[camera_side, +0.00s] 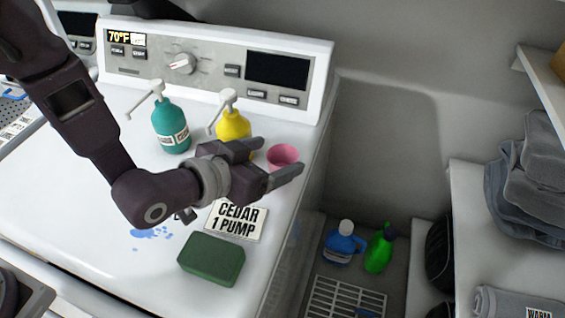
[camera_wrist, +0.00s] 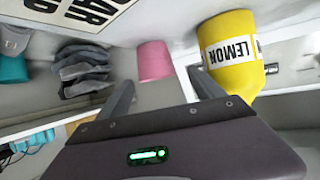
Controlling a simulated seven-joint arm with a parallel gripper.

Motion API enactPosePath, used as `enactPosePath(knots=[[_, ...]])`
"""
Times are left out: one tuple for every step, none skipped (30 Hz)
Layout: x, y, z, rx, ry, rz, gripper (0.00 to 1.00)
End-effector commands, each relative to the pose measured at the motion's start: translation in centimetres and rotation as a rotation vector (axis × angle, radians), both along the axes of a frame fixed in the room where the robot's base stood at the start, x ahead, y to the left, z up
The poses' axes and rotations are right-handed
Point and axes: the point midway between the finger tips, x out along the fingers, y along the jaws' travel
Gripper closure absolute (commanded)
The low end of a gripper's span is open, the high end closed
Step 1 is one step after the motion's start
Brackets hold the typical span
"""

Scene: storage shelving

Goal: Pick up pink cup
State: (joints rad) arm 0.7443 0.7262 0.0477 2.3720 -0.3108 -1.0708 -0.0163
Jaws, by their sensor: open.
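The pink cup (camera_side: 284,155) stands on the white washer top near its right edge in the side view. In the wrist view the pink cup (camera_wrist: 154,62) shows ahead, in the gap between the two fingers. My gripper (camera_side: 278,160) is open, with its fingers pointing toward the cup; its fingers also show in the wrist view (camera_wrist: 160,92). In the side view the near finger overlaps the lower edge of the cup. I cannot tell whether either finger touches it. Nothing is held.
A yellow pump bottle (camera_side: 233,124) labelled LEMON in the wrist view (camera_wrist: 231,52) stands close beside the fingers. A teal pump bottle (camera_side: 170,127), a CEDAR 1 PUMP card (camera_side: 237,219), a green sponge (camera_side: 211,259) and a blue spill (camera_side: 151,232) are on the washer. Right of its edge is a drop.

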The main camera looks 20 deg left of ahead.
Motion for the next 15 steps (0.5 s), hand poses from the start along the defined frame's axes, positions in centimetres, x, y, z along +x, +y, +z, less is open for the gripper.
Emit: enactPosePath(knots=[[0.6,-0.2,-0.3,-0.001,-0.001,0.001,0.23],[0.9,-0.4,-0.6,0.000,0.001,0.000,0.23],[1.3,-0.6,-0.9,0.000,0.001,-0.001,0.23],[1.7,-0.9,-1.2,-0.001,0.001,0.000,0.23],[2.1,-1.1,-1.7,0.000,0.001,-0.001,0.23],[2.7,-1.5,-2.1,-0.001,0.001,0.000,0.23],[3.1,-1.7,-2.5,0.000,0.002,0.000,0.23],[3.6,-1.9,-2.6,-0.001,0.001,0.000,0.23],[4.1,-2.0,-2.9,0.000,0.001,0.000,0.23],[4.4,-2.2,-3.0,-0.001,0.001,0.000,0.23],[4.6,-2.3,-3.1,-0.001,0.001,0.000,0.23],[4.7,-2.3,-3.2,-0.001,0.002,-0.001,0.23],[4.8,-2.4,-3.2,-0.001,0.002,-0.001,0.23],[4.8,-2.4,-3.2,-0.001,0.002,-0.001,0.23],[4.8,-2.4,-3.2,-0.001,0.002,-0.001,0.23]])
